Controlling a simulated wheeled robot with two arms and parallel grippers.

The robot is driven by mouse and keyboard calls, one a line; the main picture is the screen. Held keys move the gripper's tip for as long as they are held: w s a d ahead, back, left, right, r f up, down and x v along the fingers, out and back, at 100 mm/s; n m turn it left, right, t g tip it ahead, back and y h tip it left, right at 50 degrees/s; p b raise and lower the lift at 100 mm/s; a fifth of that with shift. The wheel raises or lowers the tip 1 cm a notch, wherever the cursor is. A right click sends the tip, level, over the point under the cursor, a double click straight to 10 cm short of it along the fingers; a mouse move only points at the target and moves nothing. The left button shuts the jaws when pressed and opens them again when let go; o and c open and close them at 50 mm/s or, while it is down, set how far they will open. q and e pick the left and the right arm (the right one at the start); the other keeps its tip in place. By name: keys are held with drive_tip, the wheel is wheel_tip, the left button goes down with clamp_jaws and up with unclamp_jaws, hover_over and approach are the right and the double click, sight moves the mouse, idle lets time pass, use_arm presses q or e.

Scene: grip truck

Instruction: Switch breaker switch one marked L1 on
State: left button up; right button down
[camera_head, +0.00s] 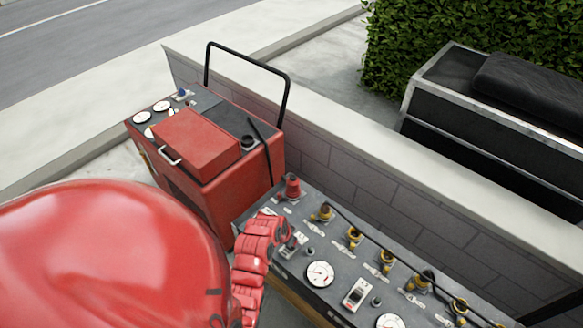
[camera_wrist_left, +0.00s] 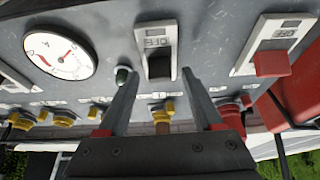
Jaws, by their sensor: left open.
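The grey control panel (camera_head: 335,245) carries gauges and switches. In the left wrist view, a breaker switch with a black lever (camera_wrist_left: 159,65) and a small display sits ahead of my left gripper (camera_wrist_left: 161,68). The gripper is open and empty, its two grey fingers on either side of this switch's lower end; I cannot tell whether they touch the panel. Another switch with a red lever (camera_wrist_left: 271,63) is to its right. In the head view, the black-lever switch (camera_head: 290,246) is beside my red left arm. The L1 mark is not readable. My right gripper is not in view.
A round gauge (camera_wrist_left: 60,55) and a small dark knob (camera_wrist_left: 123,75) lie left of the black-lever switch. Yellow connectors (camera_head: 355,237) with black cable line the panel's back. A red machine (camera_head: 200,150) stands at its left end, a low wall (camera_head: 370,185) behind.

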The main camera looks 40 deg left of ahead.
use_arm(q)
drive_tip(key=shift+f, duration=0.1)
clamp_jaws()
drive_tip(key=shift+w+f+g+b, duration=0.1)
drive_tip(key=shift+w+g+b, duration=0.55)
drive_tip(key=shift+g+b, duration=0.05)
drive_tip(key=shift+w+f+g+b, duration=0.15)
drive_tip(key=shift+w+g+b, duration=0.05)
drive_tip(key=shift+g+b, duration=0.55)
drive_tip(key=shift+w+d+g+b, duration=0.1)
drive_tip(key=shift+g+b, duration=0.2)
drive_tip(key=shift+g, duration=0.35)
unclamp_jaws()
drive_tip(key=shift+r, duration=0.2)
